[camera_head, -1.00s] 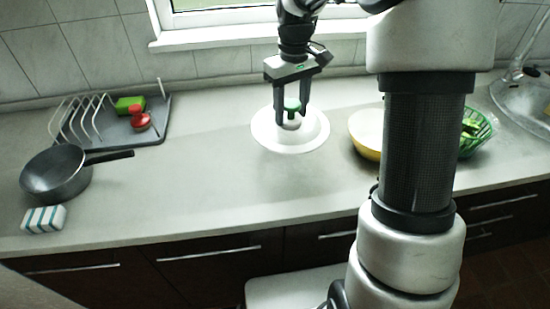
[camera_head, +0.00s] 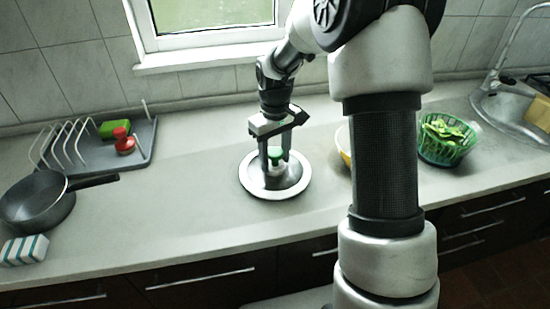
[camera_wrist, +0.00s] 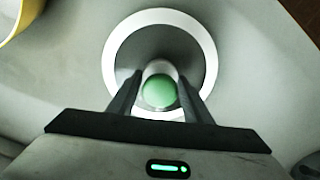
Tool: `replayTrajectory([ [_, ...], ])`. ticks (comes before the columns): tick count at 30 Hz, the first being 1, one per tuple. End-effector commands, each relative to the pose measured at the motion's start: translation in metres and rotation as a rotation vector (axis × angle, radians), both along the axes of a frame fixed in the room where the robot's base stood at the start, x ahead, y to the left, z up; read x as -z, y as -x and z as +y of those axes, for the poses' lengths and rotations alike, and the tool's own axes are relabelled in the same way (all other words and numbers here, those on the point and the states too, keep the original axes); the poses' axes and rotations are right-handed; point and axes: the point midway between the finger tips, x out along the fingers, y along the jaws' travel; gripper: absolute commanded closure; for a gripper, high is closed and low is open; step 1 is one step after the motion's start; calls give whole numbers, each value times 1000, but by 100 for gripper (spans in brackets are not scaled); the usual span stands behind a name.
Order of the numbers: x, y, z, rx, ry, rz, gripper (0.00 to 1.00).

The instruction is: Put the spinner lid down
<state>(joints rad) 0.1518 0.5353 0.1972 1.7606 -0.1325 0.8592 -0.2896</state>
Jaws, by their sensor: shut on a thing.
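The spinner lid (camera_head: 295,189) is a round disc with a pale rim, a darker see-through middle and a green-topped knob (camera_head: 274,153). In the head view it is at the middle of the counter, flat on or just above the surface; I cannot tell which. My gripper (camera_head: 275,168) points down over its centre and is shut on the knob. In the wrist view the lid's white rim (camera_wrist: 113,62) circles the knob (camera_wrist: 159,91), which sits between both fingers (camera_wrist: 160,92).
A green basket (camera_head: 446,150) with leaves stands at the right near the sink (camera_head: 512,115). A yellow-sided bowl (camera_head: 344,150) is partly hidden behind my arm. The counter (camera_head: 180,195) between is clear.

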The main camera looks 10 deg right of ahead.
Motion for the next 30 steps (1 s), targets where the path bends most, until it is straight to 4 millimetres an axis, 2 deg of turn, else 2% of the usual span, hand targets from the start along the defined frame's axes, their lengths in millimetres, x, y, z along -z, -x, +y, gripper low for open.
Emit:
replayTrajectory([
  [9,2,-1,0,0,0,-2,99],
  [10,3,0,0,0,1,-1,53],
  [13,2,0,0,0,1,-1,36],
  [23,-1,0,0,0,0,-2,36],
  [26,-10,-1,0,1,0,-4,36],
  [30,-36,-1,0,1,0,-7,36],
])
